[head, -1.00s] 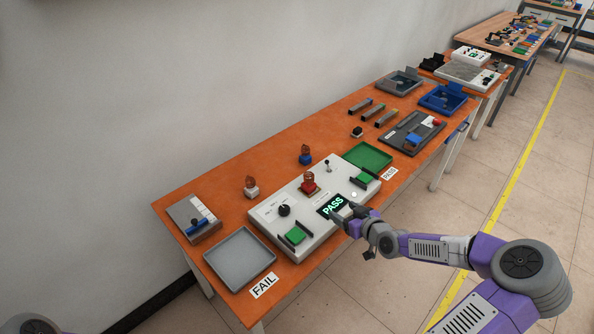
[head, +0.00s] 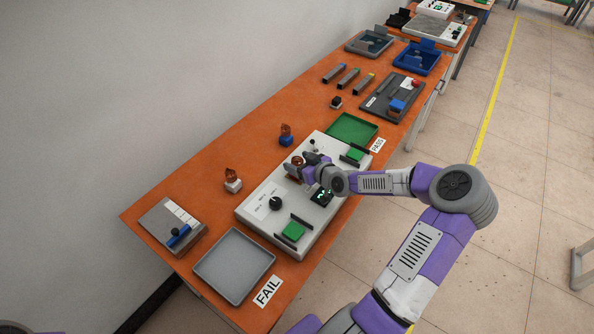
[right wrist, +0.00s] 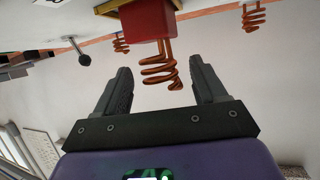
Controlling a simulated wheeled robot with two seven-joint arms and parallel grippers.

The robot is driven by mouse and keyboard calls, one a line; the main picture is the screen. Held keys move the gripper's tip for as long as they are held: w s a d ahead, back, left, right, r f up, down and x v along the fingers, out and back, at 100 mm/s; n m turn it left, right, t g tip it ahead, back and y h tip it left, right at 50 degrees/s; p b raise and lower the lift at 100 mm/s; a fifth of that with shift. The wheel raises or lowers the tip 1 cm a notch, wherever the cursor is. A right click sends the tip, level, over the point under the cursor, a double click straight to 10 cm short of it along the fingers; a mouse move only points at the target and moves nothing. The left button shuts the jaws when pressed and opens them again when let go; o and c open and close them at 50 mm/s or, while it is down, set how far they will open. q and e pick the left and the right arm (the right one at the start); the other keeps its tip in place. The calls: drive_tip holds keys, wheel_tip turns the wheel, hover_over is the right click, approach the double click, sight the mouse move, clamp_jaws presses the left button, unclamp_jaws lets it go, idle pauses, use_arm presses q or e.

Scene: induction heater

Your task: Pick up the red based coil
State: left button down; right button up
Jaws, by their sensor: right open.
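The red based coil is a copper spiral on a red block. It stands on the white tester, and in the head view my right gripper (head: 302,169) mostly covers it. In the right wrist view, where the scene looks upside down, its red base (right wrist: 150,20) and copper spiral (right wrist: 160,72) show clearly. My right gripper (right wrist: 158,78) is open, with a finger on each side of the spiral's top and gaps visible on both sides. My left gripper is not in view.
The white tester (head: 258,228) carries a black knob (head: 275,203) and green pads. A white based coil (head: 232,182) and a blue based coil (head: 286,139) stand behind it. A grey tray (head: 218,290) and a green tray (head: 353,118) flank it.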

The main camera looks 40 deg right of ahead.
drive_tip(key=shift+x, duration=1.4)
drive_tip(key=shift+c, duration=0.2)
drive_tip(key=c, duration=1.2)
